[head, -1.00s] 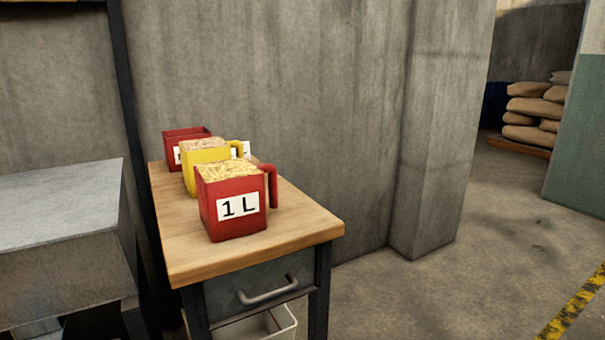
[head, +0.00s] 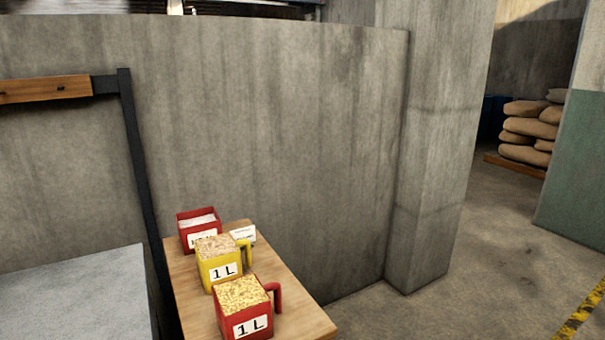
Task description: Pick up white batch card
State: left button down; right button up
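A small white card (head: 243,234) with faint dark print is on the wooden table (head: 301,320), behind the yellow jug's handle and to the right of the red box. It is partly hidden by that handle, and its print is too small to read. Neither of my grippers is in view.
A red box with a white label (head: 199,229), a yellow jug marked 1 L (head: 219,262) and a red jug marked 1 L (head: 246,307) stand in a row on the table. A grey metal surface (head: 75,299) is at left. A concrete wall (head: 280,140) stands behind. Open floor lies right.

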aim_at(248, 233)
jog(key=i+l+z, duration=0.75)
jog(key=l, duration=0.15)
jog(key=i+l+z, duration=0.55)
jog(key=i, duration=0.3)
jog(key=i+j+u, duration=0.1)
jog(key=i+u, duration=0.55)
jog(key=u, duration=0.15)
jog(key=i+l+u, duration=0.15)
jog(key=i+u, duration=0.55)
jog(key=u, duration=0.15)
jog(key=i+u, duration=0.3)
jog(key=u, duration=0.2)
jog(key=i+l+u, duration=0.1)
jog(key=i+u, duration=0.15)
jog(key=u, duration=0.2)
jog(key=i+l+u, duration=0.25)
jog(key=u, duration=0.2)
jog(key=i+l+u, duration=0.2)
jog(key=l+u, duration=0.15)
jog(key=u, duration=0.15)
